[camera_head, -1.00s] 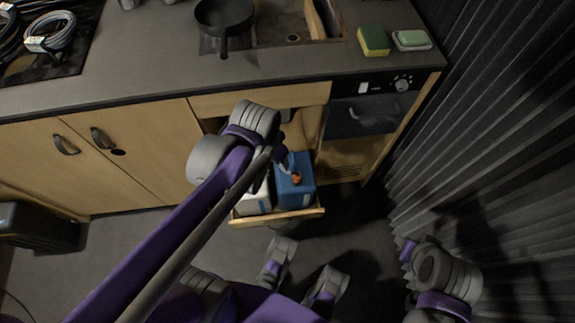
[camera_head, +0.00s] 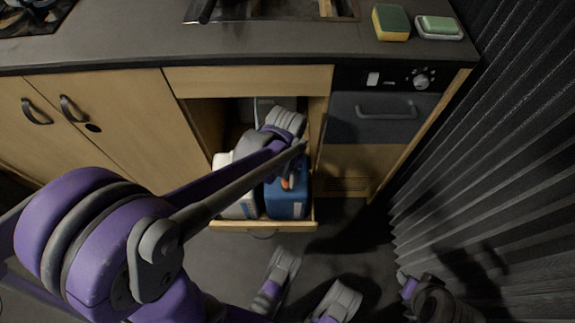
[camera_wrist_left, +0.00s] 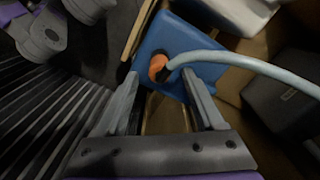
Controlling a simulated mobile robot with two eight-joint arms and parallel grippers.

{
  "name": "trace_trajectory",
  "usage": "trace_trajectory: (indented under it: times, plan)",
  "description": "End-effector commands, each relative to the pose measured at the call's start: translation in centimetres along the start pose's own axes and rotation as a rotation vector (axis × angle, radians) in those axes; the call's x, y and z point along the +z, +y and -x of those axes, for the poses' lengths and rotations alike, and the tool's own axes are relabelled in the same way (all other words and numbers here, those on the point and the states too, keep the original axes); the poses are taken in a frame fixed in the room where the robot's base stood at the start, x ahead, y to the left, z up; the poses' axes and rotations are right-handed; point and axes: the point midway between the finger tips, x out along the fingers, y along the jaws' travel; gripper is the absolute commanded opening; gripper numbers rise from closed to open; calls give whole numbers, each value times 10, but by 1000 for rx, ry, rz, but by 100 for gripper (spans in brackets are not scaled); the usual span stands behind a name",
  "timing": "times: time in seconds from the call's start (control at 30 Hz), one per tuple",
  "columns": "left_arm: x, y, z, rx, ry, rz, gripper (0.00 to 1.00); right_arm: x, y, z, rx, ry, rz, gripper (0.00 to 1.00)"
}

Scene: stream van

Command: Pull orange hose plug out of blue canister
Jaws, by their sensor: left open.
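The blue canister (camera_head: 287,203) stands in the pulled-out drawer, and its top shows in the left wrist view (camera_wrist_left: 172,38). The orange hose plug (camera_wrist_left: 157,68) sits at the canister's opening, with a pale blue-grey hose (camera_wrist_left: 225,58) running off to the right.
A dark box (camera_wrist_left: 285,95) is close by. A pleated dark curtain (camera_head: 480,150) hangs on the right.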

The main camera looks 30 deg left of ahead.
Motion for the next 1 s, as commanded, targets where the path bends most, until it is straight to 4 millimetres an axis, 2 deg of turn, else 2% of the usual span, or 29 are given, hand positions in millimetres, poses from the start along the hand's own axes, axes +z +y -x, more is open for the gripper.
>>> trace_trajectory:
  times: [0.03, 0.2, 0.57, 0.9, 0.97, 1.0]
  plan:
    - [-1, 0, -10, 0, 0, 0, 70, 1, 0, -5, 0, -1, 0, 42]
    - [0, 0, -24, 0, 0, 0, 70, 2, 0, -9, 0, -2, 0, 42]
    - [0, 0, -27, 0, 1, 0, 70, 2, 0, -10, 0, -2, 0, 42]
    - [0, 0, -27, 0, 0, 1, 9, 2, 0, -10, 0, -2, 0, 42]
    - [0, 0, -27, 0, 0, 0, 0, 2, 0, -10, 0, -2, 0, 42]
    - [0, 0, -27, 0, 0, 0, 0, 2, 0, -10, 0, -2, 0, 42]
